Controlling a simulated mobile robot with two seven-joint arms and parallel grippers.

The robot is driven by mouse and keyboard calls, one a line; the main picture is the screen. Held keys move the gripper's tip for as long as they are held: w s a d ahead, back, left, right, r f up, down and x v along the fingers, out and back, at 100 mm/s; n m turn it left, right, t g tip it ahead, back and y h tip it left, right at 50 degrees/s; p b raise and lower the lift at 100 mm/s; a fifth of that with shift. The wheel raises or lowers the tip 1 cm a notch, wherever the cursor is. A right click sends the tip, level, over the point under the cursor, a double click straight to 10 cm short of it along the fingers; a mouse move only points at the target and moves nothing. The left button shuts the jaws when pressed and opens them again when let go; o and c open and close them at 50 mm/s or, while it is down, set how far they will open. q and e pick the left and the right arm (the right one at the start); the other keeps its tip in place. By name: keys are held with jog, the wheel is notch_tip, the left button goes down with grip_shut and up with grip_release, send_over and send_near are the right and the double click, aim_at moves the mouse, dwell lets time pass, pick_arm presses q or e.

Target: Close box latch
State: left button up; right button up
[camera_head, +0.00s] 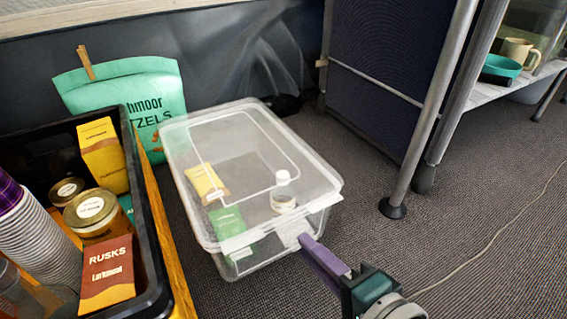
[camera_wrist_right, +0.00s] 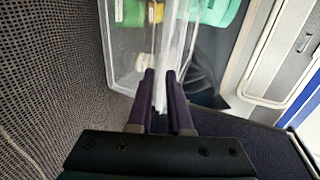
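A clear plastic box (camera_head: 183,205) with a pale translucent lid (camera_head: 225,128) stands on the carpet; the lid lies on top. A pale latch flap (camera_head: 290,238) shows at its near right edge. My right gripper (camera_head: 304,241) has its purple fingertips at this edge, by the latch. In the right wrist view, the fingers (camera_wrist_right: 160,78) stand a narrow gap apart, with a pale strip of the box edge or latch between them. I cannot tell whether they press on it, or whether the latch is engaged. My left gripper is not in view.
Inside the box are a yellow packet (camera_head: 207,184), a green packet (camera_head: 226,221) and a white-capped jar (camera_head: 283,194). A black crate (camera_head: 152,255) of groceries stands left. A green bag (camera_head: 125,88) stands behind. Metal table legs (camera_head: 425,110) rise at right; the right carpet is mostly clear.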

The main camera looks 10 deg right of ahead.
jog(key=shift+o, duration=1)
jog(key=p+v, duration=0.6)
jog(key=v, duration=0.4)
jog(key=shift+o, duration=0.2)
jog(key=shift+a, duration=0.1)
